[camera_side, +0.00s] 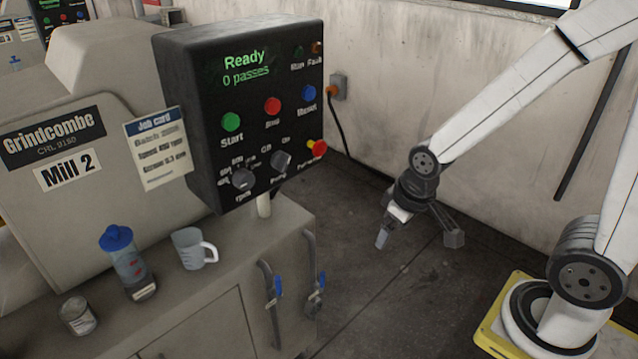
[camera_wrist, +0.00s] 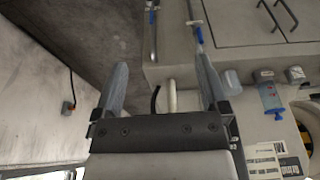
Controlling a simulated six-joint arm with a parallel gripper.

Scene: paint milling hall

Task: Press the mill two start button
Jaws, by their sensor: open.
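The Mill 2 control panel (camera_side: 205,70) is a dark box beside the mill body with the Mill 2 sign (camera_side: 68,170). Its display reads "Ready, 0 passes". The green start button (camera_side: 231,121) is at the left of the button row, labelled "Start". My gripper (camera_side: 418,239) is open and empty, to the right of the panel and apart from it, with dark floor behind. In the wrist view my gripper (camera_wrist: 162,66) shows two spread fingers with nothing between them held. I cannot make out the start button in that view.
A red stop button (camera_side: 272,105), blue reset button (camera_side: 309,93) and red mushroom button (camera_side: 319,148) share the panel with knobs. A jug (camera_side: 190,248), blue-capped bottle (camera_side: 122,262) and tin (camera_side: 77,316) stand on the bench. Another panel (camera_side: 60,12) is at the back left.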

